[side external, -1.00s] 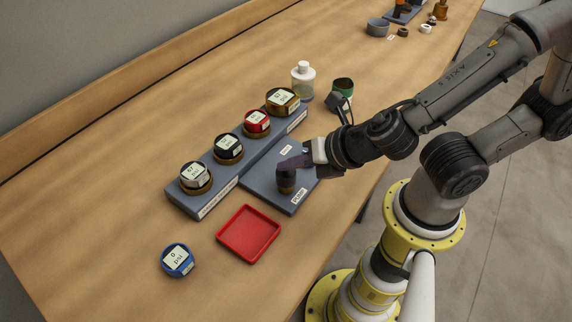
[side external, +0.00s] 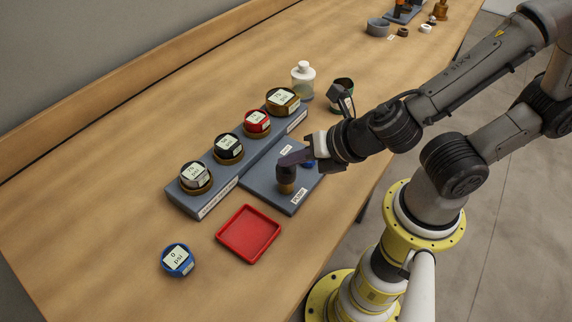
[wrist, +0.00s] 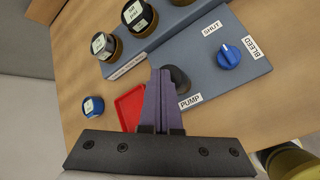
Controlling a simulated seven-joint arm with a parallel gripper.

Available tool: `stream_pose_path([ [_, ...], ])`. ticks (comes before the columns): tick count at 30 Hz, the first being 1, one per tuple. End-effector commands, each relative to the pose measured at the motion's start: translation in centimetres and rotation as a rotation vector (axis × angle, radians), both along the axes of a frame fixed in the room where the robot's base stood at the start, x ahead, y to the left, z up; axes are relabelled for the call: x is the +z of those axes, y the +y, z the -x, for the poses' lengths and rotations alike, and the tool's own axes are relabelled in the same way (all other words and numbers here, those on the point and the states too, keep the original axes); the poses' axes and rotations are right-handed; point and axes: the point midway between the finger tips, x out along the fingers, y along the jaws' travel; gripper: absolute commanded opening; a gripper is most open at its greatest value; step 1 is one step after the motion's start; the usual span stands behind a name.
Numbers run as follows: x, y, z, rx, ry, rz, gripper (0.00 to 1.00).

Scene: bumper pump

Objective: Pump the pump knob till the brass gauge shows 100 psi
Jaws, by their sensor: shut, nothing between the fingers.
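The dark pump knob (side external: 287,176) stands on the grey base plate by the PUMP label; in the wrist view the knob (wrist: 180,78) is partly hidden behind my fingers. My gripper (side external: 283,161) is shut and empty, its fingertips at the top of the knob; I cannot tell whether they touch it. In the wrist view the shut fingers (wrist: 160,72) point at the plate. The brass gauge (side external: 282,98) sits at the far end of the raised gauge rack; its digits look like the seventies but are too small to read surely.
A blue bleed knob (wrist: 229,54) is beside the pump. A red tray (side external: 248,234), loose blue gauge (side external: 178,259) and white bottle (side external: 303,80) stand nearby.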

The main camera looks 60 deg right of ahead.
Motion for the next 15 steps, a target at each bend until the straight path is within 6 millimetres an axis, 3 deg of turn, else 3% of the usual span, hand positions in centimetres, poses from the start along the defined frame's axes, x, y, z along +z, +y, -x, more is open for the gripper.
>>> stream_pose_path([
  [15,1.03,0.05,-0.07,0.001,-0.005,-0.003,0.0],
])
